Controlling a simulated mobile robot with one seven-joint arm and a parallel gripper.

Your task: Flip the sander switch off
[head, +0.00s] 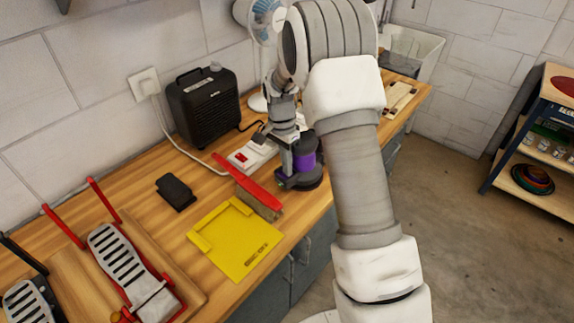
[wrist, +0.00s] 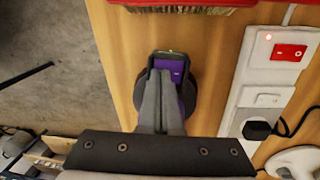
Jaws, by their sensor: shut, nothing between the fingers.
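The sander, a round dark body with a purple band (head: 304,154), stands on the wooden bench near its front edge. In the wrist view its purple top (wrist: 172,66) and dark round base show behind my fingers. My gripper (head: 287,176) points down at the sander's left side in the head view. In the wrist view my gripper (wrist: 164,76) has its two fingers together, with the tips over the purple part. I cannot tell whether they touch it. The fingers hide part of the sander, and I cannot make out its switch position.
A white power strip (wrist: 270,72) with a red switch (wrist: 289,52) lies beside the sander. A red brush (head: 247,184), yellow dustpan (head: 237,240) and black block (head: 175,192) lie leftward. A black heater (head: 203,105) and fan (head: 262,20) stand by the wall.

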